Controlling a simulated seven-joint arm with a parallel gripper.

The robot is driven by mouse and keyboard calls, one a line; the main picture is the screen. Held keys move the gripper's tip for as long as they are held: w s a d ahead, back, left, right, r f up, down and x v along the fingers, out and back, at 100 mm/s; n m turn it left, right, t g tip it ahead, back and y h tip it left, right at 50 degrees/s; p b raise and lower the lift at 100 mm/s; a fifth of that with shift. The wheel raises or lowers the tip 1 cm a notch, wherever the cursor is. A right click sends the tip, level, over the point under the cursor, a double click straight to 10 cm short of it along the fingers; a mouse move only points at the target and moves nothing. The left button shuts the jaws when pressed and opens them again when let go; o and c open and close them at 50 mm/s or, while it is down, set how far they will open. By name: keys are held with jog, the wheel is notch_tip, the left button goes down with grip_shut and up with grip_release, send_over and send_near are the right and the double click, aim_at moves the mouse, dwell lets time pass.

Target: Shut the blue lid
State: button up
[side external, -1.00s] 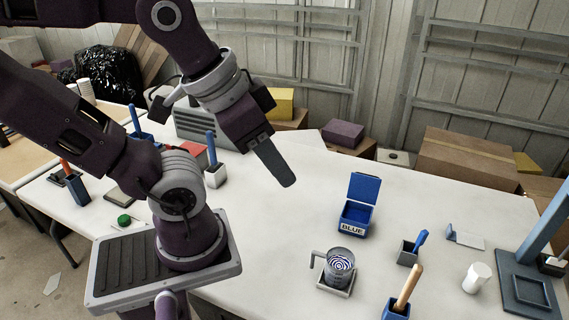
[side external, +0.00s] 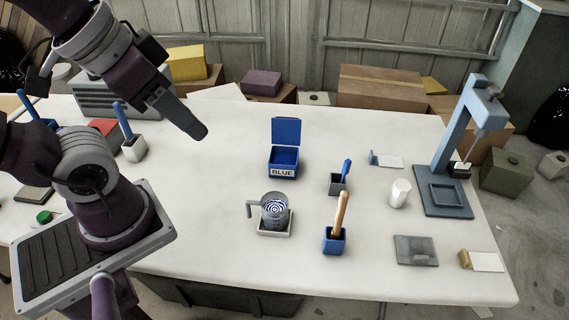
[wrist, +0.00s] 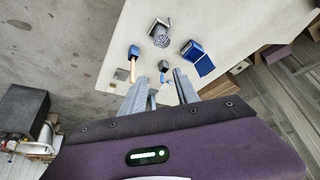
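The blue lid (side external: 286,132) stands raised at the back of a small blue box (side external: 284,163) labelled BLUE, so the box is open at the top. In the wrist view the lid (wrist: 205,66) and the box (wrist: 190,49) lie beyond my fingertips, to the right of centre. My gripper (side external: 203,134) is in the air to the left of the box, apart from it and pointing down and right. In the side view its fingers overlap. In the wrist view the two fingers (wrist: 163,84) are spread with nothing between them.
A mug (side external: 274,211) on a pale base stands in front of the box. Right of it are a blue holder with a wooden handle (side external: 340,212), a grey holder with a blue handle (side external: 346,171), a white cup (side external: 400,193) and a blue-grey stand (side external: 455,140).

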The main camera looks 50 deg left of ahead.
jog(key=shift+w+r, duration=0.1)
jog(key=shift+w, duration=0.1)
jog(key=shift+c, duration=0.2)
jog(key=n+t+h, duration=0.1)
jog(key=n+h, duration=0.3)
jog(key=h, duration=0.9)
send_over(286, 120)
jog(key=s+a, duration=0.2)
jog(key=f, duration=1.9)
jog(key=shift+a+f, duration=0.1)
jog(key=shift+a, duration=0.1)
jog(key=s+a+f+n+t, duration=0.1)
jog(key=a+f+n+t, duration=0.1)
jog(key=a+f+t, duration=0.35)
jog(key=w+d+f+n, duration=0.1)
jog(key=w+d+f, duration=0.1)
jog(key=w+d+f+n, duration=0.1)
jog(key=w+d+f, duration=0.1)
jog(key=w+d, duration=0.1)
jog(key=shift+w+d+f+n+t, duration=0.1)
jog(key=shift+d+f+n+t, duration=0.1)
jog(key=shift+f+n+t, duration=0.2)
grip_shut()
jog(key=shift+f, duration=0.1)
